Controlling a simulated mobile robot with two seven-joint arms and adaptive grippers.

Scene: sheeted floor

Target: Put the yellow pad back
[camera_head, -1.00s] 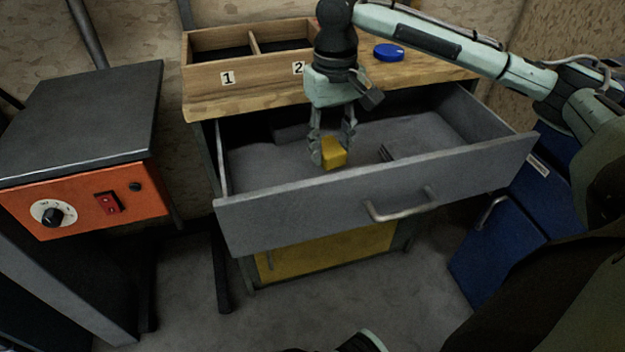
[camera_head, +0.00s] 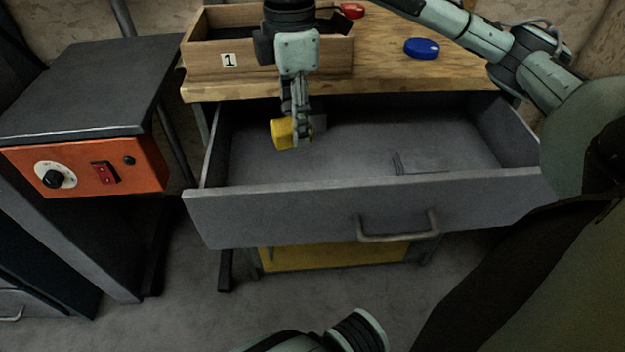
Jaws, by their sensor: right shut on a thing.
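The yellow pad (camera_head: 284,133) is a small yellow block held in my right gripper (camera_head: 295,132). My right gripper points down over the left part of the open grey drawer (camera_head: 300,216) and is shut on the pad. The fingers hide part of the pad, and I cannot tell its exact height above the drawer floor. The wooden box (camera_head: 205,62) with a "1" label stands on the bench top behind. My right gripper and wrist hide part of the box front. My left gripper is not in view.
A flat dark thing (camera_head: 422,164) lies in the drawer's right part; much of the drawer floor is clear. A blue disc (camera_head: 421,48) and a red thing (camera_head: 351,10) are on the wooden bench top (camera_head: 385,70). An orange control panel (camera_head: 90,166) stands at left.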

